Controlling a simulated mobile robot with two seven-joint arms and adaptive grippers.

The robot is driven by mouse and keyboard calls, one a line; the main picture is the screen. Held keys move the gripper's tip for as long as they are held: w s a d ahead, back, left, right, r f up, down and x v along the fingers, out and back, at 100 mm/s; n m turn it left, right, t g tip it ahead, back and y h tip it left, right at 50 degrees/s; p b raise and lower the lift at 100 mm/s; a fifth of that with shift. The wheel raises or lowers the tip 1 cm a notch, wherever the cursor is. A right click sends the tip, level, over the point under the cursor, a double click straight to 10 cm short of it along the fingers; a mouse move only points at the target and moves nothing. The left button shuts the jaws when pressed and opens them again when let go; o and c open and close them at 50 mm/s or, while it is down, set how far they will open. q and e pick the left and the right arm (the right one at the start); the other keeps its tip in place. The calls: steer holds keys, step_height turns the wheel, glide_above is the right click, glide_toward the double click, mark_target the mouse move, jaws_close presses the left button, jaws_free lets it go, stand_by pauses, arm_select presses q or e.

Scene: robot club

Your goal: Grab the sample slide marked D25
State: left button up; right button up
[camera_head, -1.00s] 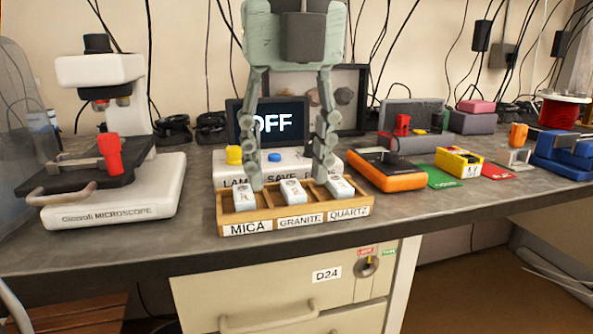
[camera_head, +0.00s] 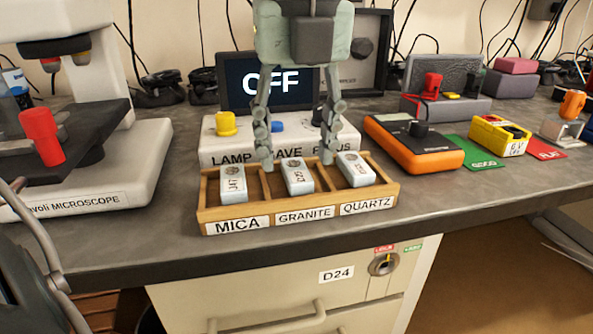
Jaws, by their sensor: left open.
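A wooden tray (camera_head: 388,191) with three compartments stands at the counter's front edge, labelled MICA, GRANITE and QUARTZ. Each compartment holds one white slide: the left slide (camera_head: 233,186), the middle slide (camera_head: 297,178) and the right slide (camera_head: 355,169). Small dark marks show on their tops, but I cannot read D25 on any. My left gripper (camera_head: 298,161) is open and points down, with one fingertip on each side of the middle slide's back end as seen here. Nothing is between its fingers. I cannot tell how high the tips are. My right gripper is not in view.
A control box (camera_head: 208,151) with a yellow knob and a screen (camera_head: 268,88) reading OFF are behind the tray. A microscope (camera_head: 139,153) stands left, an orange meter (camera_head: 414,149) right. The drawer (camera_head: 243,300) below is marked D24. Counter between microscope and tray is clear.

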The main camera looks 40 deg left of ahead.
arm_select(q)
step_height(320, 180, down, 2)
steer(key=shift+w+a+f, duration=0.1)
steer(key=shift+w, duration=0.05)
jaws_close()
stand_by(0.3)
